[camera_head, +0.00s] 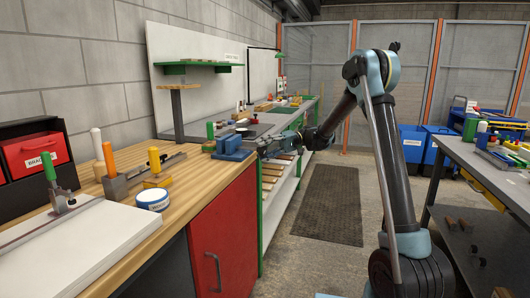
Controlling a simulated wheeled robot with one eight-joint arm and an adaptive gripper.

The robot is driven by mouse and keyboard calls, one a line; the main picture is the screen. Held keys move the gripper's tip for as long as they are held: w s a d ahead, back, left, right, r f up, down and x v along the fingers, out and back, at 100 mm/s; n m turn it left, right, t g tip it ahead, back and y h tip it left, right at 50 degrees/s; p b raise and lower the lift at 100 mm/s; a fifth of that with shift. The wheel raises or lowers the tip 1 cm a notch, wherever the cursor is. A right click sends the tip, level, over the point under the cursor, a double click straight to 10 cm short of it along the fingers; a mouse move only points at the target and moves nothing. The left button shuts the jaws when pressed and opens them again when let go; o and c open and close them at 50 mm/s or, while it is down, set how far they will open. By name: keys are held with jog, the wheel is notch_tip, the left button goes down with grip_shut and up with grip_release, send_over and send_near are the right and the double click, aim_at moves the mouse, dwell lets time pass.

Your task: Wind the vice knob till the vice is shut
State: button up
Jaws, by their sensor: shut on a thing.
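The blue vice (233,149) stands on the wooden bench near its right-hand edge, in the middle of the head view. Its jaws look like two blue blocks; how wide the gap between them is cannot be made out at this size. My gripper (264,148) is at the right side of the vice, reaching in level from the right over the bench edge. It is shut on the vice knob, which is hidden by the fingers. My arm comes down to it from the right of the view.
A white and blue tin (153,199), a yellow-handled tool (156,168) and an orange-handled tool (111,172) stand left of the vice. A red cabinet door (223,238) is below the bench. The aisle floor with a dark mat (320,203) is clear.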

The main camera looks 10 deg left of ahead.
jog(key=shift+f+m+g+y, duration=0.2)
jog(key=shift+m+g+y, duration=0.4)
jog(key=shift+m+y, duration=0.3)
jog(key=shift+d, duration=0.1)
jog(key=o, duration=1.1)
jog(key=shift+w, duration=0.1)
jog(key=v, duration=0.7)
jog(key=shift+w+d, duration=0.1)
jog(key=shift+w, duration=0.1)
